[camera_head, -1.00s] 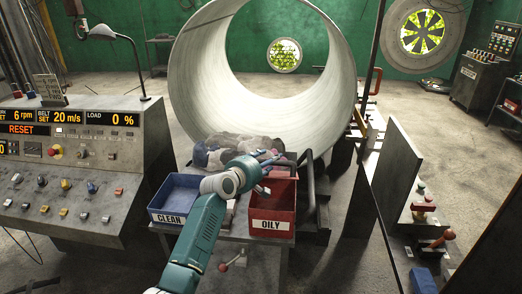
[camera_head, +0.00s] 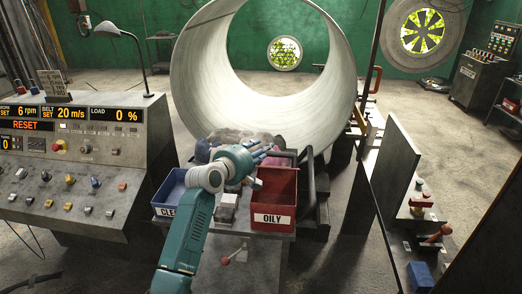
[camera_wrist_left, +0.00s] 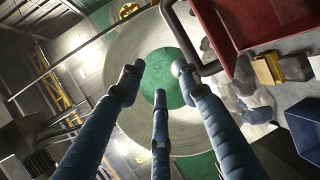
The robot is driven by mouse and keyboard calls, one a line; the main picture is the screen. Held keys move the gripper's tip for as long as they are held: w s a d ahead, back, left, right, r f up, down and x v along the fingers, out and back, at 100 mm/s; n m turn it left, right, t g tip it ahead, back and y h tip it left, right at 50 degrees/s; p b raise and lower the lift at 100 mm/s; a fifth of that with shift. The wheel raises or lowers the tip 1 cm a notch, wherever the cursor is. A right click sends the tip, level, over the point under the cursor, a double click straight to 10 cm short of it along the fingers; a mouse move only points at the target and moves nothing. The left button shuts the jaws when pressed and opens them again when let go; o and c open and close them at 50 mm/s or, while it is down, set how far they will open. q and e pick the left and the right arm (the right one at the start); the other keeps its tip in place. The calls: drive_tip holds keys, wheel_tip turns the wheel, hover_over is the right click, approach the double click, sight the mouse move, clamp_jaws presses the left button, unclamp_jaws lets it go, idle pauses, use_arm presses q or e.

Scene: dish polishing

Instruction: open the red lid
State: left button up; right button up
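The red bin labelled OILY (camera_head: 273,216) stands at the front right of a small table in the head view. Its top looks open, and I cannot make out a separate red lid. Its red wall also fills the upper right of the left wrist view (camera_wrist_left: 222,38). My left gripper (camera_head: 268,153) is behind the bin's back left edge, apart from it as far as I can see. In the left wrist view its three blue fingers (camera_wrist_left: 158,80) are spread and empty, pointing toward the big drum. My right gripper is not in view.
A blue bin labelled CLEAN (camera_head: 165,196) stands left, partly behind my arm. Grey cloths (camera_wrist_left: 250,100) lie behind the bins. A large metal drum (camera_head: 330,85) stands behind, a dark curved bar (camera_head: 309,180) right of the red bin, and a control console (camera_head: 80,185) at left.

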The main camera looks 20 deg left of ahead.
use_arm(q)
drive_tip(key=shift+w+f, duration=0.15)
drive_tip(key=shift+w, duration=0.1)
drive_tip(key=v, duration=1.2)
